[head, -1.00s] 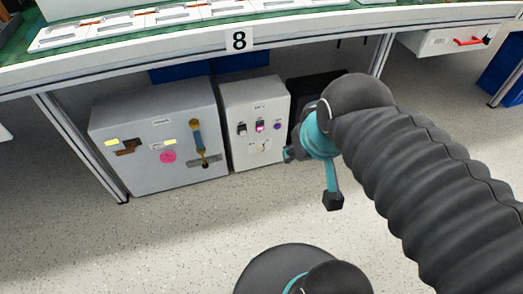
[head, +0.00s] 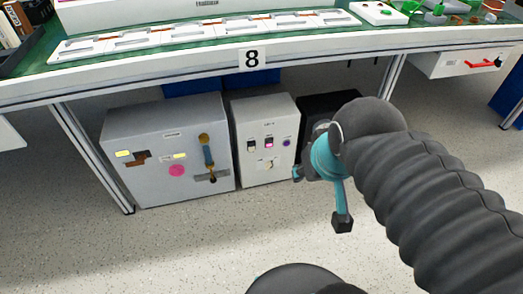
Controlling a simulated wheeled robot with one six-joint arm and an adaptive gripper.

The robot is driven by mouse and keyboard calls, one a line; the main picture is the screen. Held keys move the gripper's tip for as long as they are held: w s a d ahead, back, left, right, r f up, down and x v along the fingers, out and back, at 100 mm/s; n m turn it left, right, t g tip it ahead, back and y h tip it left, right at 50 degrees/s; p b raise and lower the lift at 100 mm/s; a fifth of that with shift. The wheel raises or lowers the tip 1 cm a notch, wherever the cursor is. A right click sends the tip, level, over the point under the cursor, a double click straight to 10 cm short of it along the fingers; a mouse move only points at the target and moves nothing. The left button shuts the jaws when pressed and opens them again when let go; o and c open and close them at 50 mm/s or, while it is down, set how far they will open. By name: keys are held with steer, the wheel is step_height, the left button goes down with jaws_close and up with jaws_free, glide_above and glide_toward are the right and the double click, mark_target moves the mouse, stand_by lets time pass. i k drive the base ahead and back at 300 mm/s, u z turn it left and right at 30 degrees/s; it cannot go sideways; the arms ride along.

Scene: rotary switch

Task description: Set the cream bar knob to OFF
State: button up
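The cream bar knob (head: 269,164) is a small pale shape low on the front of the narrow light grey control box (head: 265,181), under the table. It is too small in the head view to read its setting or any OFF mark. My gripper (head: 320,197) is in front and to the right of that box, apart from the knob in the picture. Its two dark-tipped teal fingers are spread wide, one toward the box and one downward, with nothing between them. My dark arm covers the area to the right.
The control box also has a dark switch (head: 251,146), a lit pink switch (head: 269,142) and a purple button (head: 286,142). A wider grey cabinet (head: 150,184) with a brass-and-blue handle (head: 207,152) stands left. The table edge (head: 180,77) overhangs both. Speckled floor in front is clear.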

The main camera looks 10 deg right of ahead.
mark_target(268, 165)
steer(key=k, duration=0.5)
steer(key=u, duration=1.7)
steer(key=i, duration=1.45)
steer(key=z, duration=1.7)
